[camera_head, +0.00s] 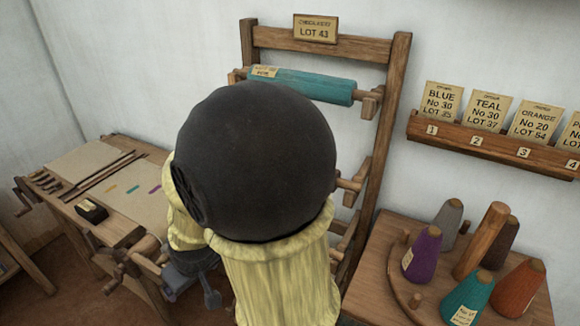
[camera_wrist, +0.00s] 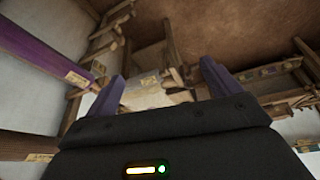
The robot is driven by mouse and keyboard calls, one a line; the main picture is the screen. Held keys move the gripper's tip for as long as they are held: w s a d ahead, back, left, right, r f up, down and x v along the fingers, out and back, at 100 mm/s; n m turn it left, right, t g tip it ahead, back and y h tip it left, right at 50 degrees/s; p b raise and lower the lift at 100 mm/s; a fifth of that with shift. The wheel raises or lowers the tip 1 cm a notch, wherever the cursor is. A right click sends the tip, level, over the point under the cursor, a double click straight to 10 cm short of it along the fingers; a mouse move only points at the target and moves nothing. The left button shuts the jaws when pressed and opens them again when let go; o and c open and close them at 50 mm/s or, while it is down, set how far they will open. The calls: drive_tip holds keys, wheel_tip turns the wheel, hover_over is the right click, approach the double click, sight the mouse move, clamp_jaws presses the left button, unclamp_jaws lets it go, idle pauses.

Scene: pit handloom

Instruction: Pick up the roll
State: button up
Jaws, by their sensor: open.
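A teal roll (camera_head: 310,86) with a paper label lies across the upper pegs of a wooden rack (camera_head: 390,100) in the head view. In the wrist view a purple roll (camera_wrist: 42,50) with a label runs along the left side, resting at a wooden frame. My gripper (camera_head: 191,290) is low in front of the rack in the head view, below and left of the teal roll, and partly hidden by my arm. In the wrist view my gripper (camera_wrist: 162,72) is open, its fingers wide apart and touching no roll. My arm hides the middle of the rack in the head view.
A workbench (camera_head: 75,205) with tools stands left. A table (camera_head: 380,270) with several coloured cones (camera_head: 424,254) stands right. A wall shelf (camera_head: 490,145) holds cards for blue, teal and orange. A sign (camera_head: 315,28) reading LOT 43 tops the rack.

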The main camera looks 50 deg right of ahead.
drive_tip(key=w+d+r+n+t+h+p, duration=0.1)
drive_tip(key=w+d+r+t+h, duration=0.15)
drive_tip(key=w+d, duration=0.45)
drive_tip(key=s+d+r+n+g+h+p, duration=0.1)
drive_tip(key=d+r+h, duration=0.2)
drive_tip(key=d, duration=0.6)
drive_tip(key=s+d+r+n+g+h+p, duration=0.1)
drive_tip(key=d+r+h, duration=0.3)
drive_tip(key=d+h, duration=0.4)
drive_tip(key=shift+d, duration=1.05)
drive_tip(key=shift+d+f, duration=0.1)
drive_tip(key=shift+x, duration=6.05)
drive_tip(key=shift+f, duration=0.15)
